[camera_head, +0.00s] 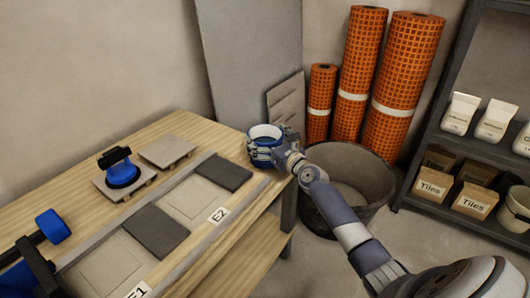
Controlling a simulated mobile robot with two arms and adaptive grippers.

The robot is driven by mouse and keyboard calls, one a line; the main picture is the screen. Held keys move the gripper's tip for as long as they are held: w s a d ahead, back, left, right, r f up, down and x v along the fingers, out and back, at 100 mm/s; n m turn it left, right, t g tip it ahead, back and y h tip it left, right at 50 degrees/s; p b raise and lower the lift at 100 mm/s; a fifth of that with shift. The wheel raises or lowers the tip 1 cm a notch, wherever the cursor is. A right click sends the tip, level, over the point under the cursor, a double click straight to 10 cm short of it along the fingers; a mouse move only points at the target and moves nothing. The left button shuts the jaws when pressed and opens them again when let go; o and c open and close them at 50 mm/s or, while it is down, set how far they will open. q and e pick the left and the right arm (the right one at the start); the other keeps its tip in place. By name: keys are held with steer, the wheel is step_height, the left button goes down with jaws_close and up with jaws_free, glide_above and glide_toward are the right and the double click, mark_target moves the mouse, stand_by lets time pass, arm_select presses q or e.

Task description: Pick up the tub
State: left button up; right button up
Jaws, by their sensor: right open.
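The tub (264,131) is a small round container with a white rim and blue on its side. It stands at the far right corner of the wooden workbench. My right arm reaches in from the lower right. My right gripper (266,150) is open at the tub's near right side, with its fingers close around or beside the wall. The gripper hides part of that side, and I cannot tell whether the fingers touch it. My left gripper is not in view.
The workbench (157,130) holds dark and pale tiles, a metal rail and a blue suction cup (122,174) on a tile. A blue and black tool (52,226) is at the left. A large grey bin (345,160), orange rolls (405,65) and shelves stand beyond.

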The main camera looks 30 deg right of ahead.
steer(key=shift+w, duration=0.1)
steer(key=c, duration=1.6)
steer(key=shift+d+r, duration=0.1)
steer(key=shift+c, duration=1.4)
steer(key=shift+r, duration=0.15)
